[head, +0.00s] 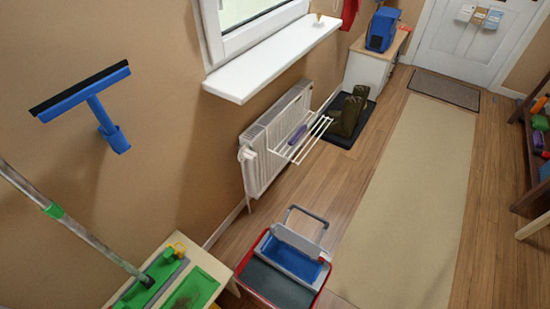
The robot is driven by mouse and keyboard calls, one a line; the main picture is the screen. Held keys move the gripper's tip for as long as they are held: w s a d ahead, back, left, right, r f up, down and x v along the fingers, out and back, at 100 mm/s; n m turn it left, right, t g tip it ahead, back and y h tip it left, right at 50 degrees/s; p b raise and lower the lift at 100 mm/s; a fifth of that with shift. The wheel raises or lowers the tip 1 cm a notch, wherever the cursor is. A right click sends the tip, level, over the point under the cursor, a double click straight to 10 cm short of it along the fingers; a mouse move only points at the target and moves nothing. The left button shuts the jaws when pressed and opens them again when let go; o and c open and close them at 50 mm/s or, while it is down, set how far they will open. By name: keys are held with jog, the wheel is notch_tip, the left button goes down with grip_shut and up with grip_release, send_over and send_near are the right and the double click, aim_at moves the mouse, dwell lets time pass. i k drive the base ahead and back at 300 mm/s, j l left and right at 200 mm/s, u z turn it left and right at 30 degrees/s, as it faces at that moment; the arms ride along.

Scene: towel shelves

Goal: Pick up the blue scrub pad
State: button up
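No object is plainly a blue scrub pad. A small purple-blue item (297,135) lies on the white wire drying rack (318,128) hung on the radiator; it is too small to tell what it is. A blue part (300,264) sits in the top of the red bucket (240,264) on the floor, and I cannot tell whether it is a pad or part of the wringer. My gripper is not in view.
A blue squeegee (88,96) is on the left wall. A low cabinet (215,268) holds a green pad (192,290) and a mop head (150,280). A beige runner (415,200) lies clear on the floor. Boots (348,112) stand by the wall; shelves (528,150) are at right.

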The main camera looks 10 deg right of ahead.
aim_at(298, 264)
jog(key=k+j+z, duration=0.15)
jog(key=j, duration=0.2)
jog(key=j+z, duration=0.1)
jog(key=j, duration=0.25)
jog(key=k+j+z, duration=0.25)
jog(key=j, duration=0.4)
jog(key=k, duration=0.05)
